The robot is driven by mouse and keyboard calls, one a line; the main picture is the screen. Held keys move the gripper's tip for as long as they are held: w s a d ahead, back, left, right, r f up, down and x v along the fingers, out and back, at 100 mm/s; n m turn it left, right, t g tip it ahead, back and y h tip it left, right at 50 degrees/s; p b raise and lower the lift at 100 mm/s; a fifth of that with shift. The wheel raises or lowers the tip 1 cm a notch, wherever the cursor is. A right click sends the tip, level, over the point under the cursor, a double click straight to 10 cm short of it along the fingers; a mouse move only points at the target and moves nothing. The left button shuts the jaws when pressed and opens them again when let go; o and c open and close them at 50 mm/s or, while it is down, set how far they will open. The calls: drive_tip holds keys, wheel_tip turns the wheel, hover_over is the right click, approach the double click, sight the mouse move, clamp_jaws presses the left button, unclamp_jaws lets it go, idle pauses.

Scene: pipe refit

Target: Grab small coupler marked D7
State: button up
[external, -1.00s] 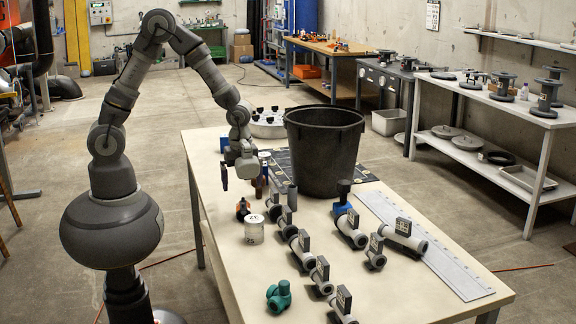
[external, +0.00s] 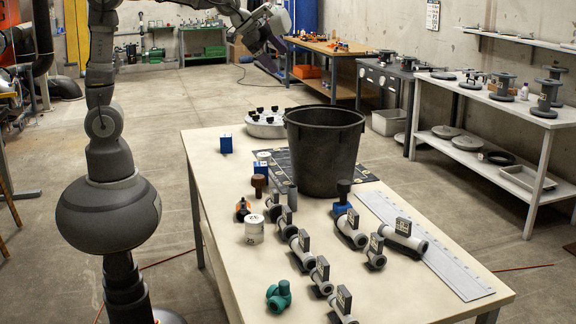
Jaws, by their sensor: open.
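Several grey pipe couplers with dark upright tags stand on the pale table (external: 215,200). The shorter ones include a coupler (external: 376,256) at the right and a coupler (external: 321,277) in the front row. The tag markings are too small to read, so I cannot tell which one is D7. My gripper (external: 258,40) is raised high beyond the table's far end, well apart from the couplers. It is open, with nothing visible in it.
A large black bin (external: 325,155) stands at the table's far side. A white labelled can (external: 254,230), a green fitting (external: 279,296) and a brown cylinder (external: 259,185) stand left of the couplers. A ruler-like strip (external: 425,245) lies right.

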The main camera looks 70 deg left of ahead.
drive_tip(key=s+a+r+n+t, duration=0.1)
drive_tip(key=s+r+n+t, duration=0.1)
drive_tip(key=r, duration=0.7)
drive_tip(key=s+a+r+n+t+b, duration=0.1)
drive_tip(key=s+a+r+n+t, duration=0.1)
drive_tip(key=r, duration=0.7)
drive_tip(key=s+a+r+n+t+b, duration=0.1)
drive_tip(key=s+r+n+t, duration=0.2)
drive_tip(key=r, duration=0.6)
drive_tip(key=s+n, duration=0.1)
drive_tip(key=s, duration=0.1)
drive_tip(key=shift+s+a+r, duration=0.2)
drive_tip(key=shift+s+r, duration=0.2)
